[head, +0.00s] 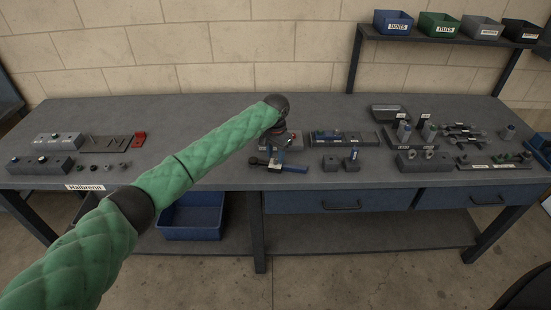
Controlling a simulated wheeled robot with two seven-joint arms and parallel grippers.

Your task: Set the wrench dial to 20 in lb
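A small tool with a dark end and a blue bar (293,169), which looks like the wrench, lies near the front edge of the bench, at the middle. Its dial and any numbers are too small to read. My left arm, in a green sleeve, reaches in from the lower left over the bench. My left gripper (279,131) points down just behind and above the tool, beside a grey block. Its fingers are small and partly hidden, so I cannot tell whether they are open or touch anything. My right gripper is not in view.
The grey workbench (235,175) carries grey blocks and small parts at left, a red piece (139,139), and several fixtures and cylinders at right. A shelf behind holds labelled bins (393,23). A blue crate (192,217) stands below. Bare bench top lies behind the parts.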

